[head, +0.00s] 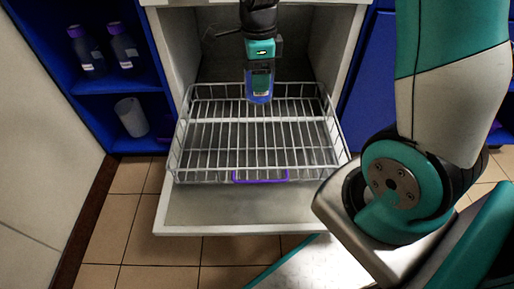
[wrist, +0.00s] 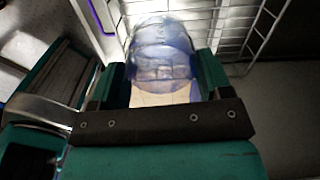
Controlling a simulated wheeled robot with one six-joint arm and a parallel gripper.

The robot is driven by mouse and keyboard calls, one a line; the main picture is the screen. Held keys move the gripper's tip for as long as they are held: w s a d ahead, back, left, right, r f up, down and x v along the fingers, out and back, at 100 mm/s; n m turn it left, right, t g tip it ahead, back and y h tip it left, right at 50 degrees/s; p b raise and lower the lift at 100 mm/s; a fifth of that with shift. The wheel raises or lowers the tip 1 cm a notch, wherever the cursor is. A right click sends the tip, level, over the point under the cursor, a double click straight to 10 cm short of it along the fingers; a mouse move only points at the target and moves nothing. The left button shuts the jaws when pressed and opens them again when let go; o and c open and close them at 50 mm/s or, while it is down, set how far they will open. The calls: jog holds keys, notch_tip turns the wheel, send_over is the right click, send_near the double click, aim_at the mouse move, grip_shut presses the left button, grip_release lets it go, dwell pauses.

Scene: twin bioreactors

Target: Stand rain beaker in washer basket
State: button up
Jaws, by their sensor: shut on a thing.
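The beaker (head: 260,84) is clear with a bluish tint and a pale label, and hangs upright from my gripper (head: 260,62) in the head view. In the wrist view the beaker (wrist: 160,55) sits between the two fingers of my gripper (wrist: 162,82), which are shut on it. The washer basket (head: 240,122) is a white wire rack on a pulled-out drawer, with a purple handle (head: 260,178) at its front. The beaker is over the back part of the basket; I cannot tell whether its base touches the wires.
The basket holds nothing else that I can see. The washer's side walls (head: 182,60) flank it at the back. Blue shelves (head: 115,83) at left hold two dark bottles (head: 88,50) and a white cylinder (head: 131,117). Tiled floor (head: 140,225) lies in front.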

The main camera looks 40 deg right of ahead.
jog(key=shift+f+m+b, duration=0.5)
jog(key=shift+f, duration=0.35)
jog(key=b, duration=1.1)
send_over(259, 151)
notch_tip(259, 151, down, 20)
jog(key=shift+a+r, duration=0.1)
jog(key=shift+r, duration=0.15)
jog(key=shift+r+p, duration=0.15)
jog(key=shift+p, duration=0.2)
jog(key=o, duration=0.9)
jog(key=shift+o, duration=0.2)
